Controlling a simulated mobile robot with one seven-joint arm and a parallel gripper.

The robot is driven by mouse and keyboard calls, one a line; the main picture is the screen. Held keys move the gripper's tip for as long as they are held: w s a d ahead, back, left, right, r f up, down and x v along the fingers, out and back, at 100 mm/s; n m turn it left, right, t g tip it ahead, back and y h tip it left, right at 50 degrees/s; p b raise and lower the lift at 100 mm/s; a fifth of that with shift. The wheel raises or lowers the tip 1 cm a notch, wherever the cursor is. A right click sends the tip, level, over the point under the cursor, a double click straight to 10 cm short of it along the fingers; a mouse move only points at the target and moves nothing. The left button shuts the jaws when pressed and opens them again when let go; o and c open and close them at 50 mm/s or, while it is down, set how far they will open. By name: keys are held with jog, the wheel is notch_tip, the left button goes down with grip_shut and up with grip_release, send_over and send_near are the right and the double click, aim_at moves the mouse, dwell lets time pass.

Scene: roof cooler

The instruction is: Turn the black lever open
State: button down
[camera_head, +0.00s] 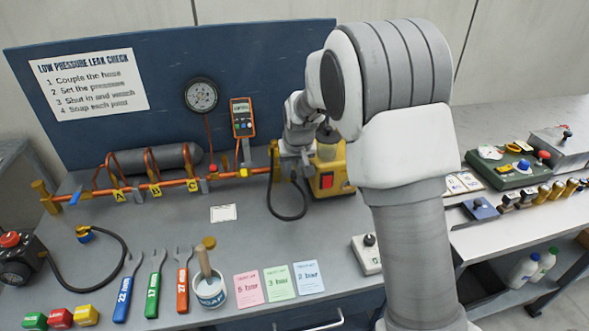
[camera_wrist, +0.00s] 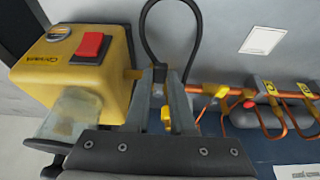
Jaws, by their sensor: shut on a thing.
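My gripper (camera_wrist: 162,82) reaches past the yellow pump's (camera_wrist: 113,78) side to the right end of the copper pipe (camera_wrist: 215,89). Its two grey fingers are close together around a small dark piece (camera_wrist: 158,74), which seems to be the black lever; most of it is hidden between the fingers. In the head view my gripper (camera_head: 292,149) is at the brass fitting (camera_head: 275,160) on the pipe's end, left of the yellow pump (camera_head: 331,170). My arm covers part of this area, and the lever's angle cannot be told.
A black hose (camera_head: 291,217) loops below the fitting. The pump has a red switch (camera_head: 326,180). A gauge (camera_head: 201,95) and an orange meter (camera_head: 242,117) are on the blue back panel. Wrenches, a pot (camera_head: 210,290) and coloured cards lie in front; the bench around the white note (camera_head: 223,213) is clear.

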jog(key=w+a+m+g+h+p, duration=0.1)
jog(key=w+a+m+h+p, duration=0.1)
jog(key=m, duration=0.6)
jog(key=w+a+m+g+h+p, duration=0.2)
jog(key=a+m+p, duration=0.2)
jog(key=m, duration=0.4)
jog(key=shift+a+h+p, duration=0.2)
jog(key=shift+h+p, duration=0.15)
jog(key=shift+h, duration=0.05)
dwell(0.3)
jog(key=c, duration=0.8)
grip_release()
jog(key=shift+o, duration=0.2)
jog(key=shift+r, duration=0.1)
jog(key=p+v, duration=0.1)
jog(key=v, duration=1.6)
jog(key=shift+a+p, duration=0.15)
jog(key=shift+p, duration=0.25)
